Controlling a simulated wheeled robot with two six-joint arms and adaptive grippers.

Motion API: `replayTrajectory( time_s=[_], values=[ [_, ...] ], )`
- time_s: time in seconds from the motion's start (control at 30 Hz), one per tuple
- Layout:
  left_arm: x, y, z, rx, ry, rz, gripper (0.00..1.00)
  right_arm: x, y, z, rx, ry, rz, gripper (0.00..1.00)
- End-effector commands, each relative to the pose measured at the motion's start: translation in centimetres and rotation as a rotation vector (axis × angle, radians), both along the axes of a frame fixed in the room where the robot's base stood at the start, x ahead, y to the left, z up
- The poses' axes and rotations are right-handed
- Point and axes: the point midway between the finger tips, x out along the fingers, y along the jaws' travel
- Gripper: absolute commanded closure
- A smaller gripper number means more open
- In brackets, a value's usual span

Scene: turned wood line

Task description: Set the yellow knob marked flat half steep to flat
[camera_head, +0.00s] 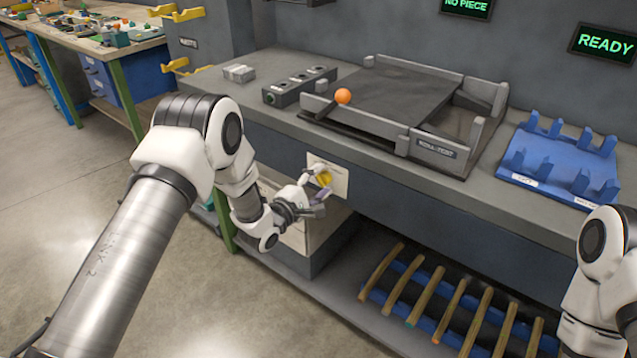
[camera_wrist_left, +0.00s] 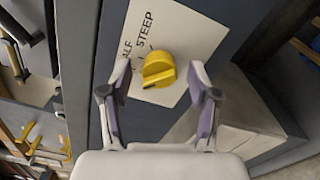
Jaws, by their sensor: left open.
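The yellow knob (camera_head: 325,178) sits on a pale label plate (camera_head: 338,182) on the bench's front face. In the left wrist view the knob (camera_wrist_left: 158,69) is close up, and the words HALF, partly covered, and STEEP show beside it on the plate (camera_wrist_left: 190,30). The word FLAT is not visible. A dark line marks the knob's lower left edge; I cannot tell its setting surely. My left gripper (camera_head: 314,192) is open at the knob; in the wrist view its fingers (camera_wrist_left: 160,82) stand on both sides of it, with gaps. My right gripper is out of view.
On the bench are a roll-test tray (camera_head: 437,146) with an orange ball (camera_head: 343,96), a grey block with holes (camera_head: 299,87) and a blue rack (camera_head: 560,158). A lower shelf holds several wooden rods (camera_head: 432,293). A screen (camera_head: 604,43) reads READY. Open floor lies left.

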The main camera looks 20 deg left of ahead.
Motion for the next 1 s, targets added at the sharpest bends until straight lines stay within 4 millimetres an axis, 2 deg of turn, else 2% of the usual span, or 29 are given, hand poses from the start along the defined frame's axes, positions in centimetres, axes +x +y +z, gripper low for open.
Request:
replayTrajectory(
  time_s=[0.17, 0.5, 0.6, 0.73, 1.0],
  values=[
    [-1.2, 0.6, -0.1, 0.000, 0.003, 0.002, 0.39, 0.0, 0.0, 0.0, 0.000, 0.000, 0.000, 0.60],
    [-9.0, 3.4, 0.0, -0.004, 0.004, 0.003, 0.39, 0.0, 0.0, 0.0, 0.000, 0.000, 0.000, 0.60],
    [-10.4, 3.9, 0.0, -0.001, 0.002, 0.002, 0.39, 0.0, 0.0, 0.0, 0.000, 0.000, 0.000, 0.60],
    [-11.3, 4.1, 0.0, -0.001, 0.001, 0.001, 0.39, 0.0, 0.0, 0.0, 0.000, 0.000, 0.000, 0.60],
    [-11.3, 4.1, 0.0, 0.000, 0.000, 0.000, 0.39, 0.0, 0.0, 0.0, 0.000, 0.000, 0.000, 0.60]
  ],
)
